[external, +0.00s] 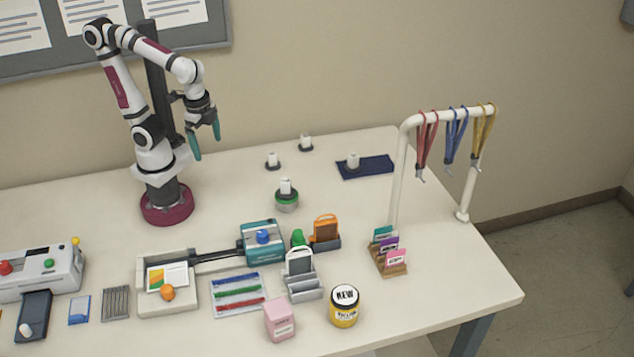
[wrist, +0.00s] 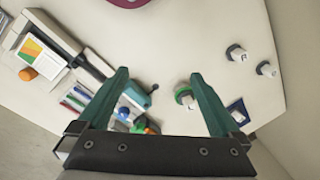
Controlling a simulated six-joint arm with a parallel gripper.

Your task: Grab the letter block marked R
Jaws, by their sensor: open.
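Several small white blocks on dark round bases stand upright toward the back of the table. One block (external: 272,160) stands left of another block (external: 305,142). A third block (external: 286,187) sits on a round green-topped stand (external: 287,202). A fourth block (external: 353,161) stands on a dark blue mat (external: 376,168). My gripper (external: 206,144) is open and empty, raised above the table to the left of them. In the wrist view, the green-stand block (wrist: 187,100) shows beside the right finger.
A teal device (external: 262,243) and grey holder (external: 303,275) stand at the front middle. A white rack with lanyards (external: 455,115) rises at the right. A yellow jar (external: 344,306) and pink box (external: 280,320) are near the front edge. The back left table is clear.

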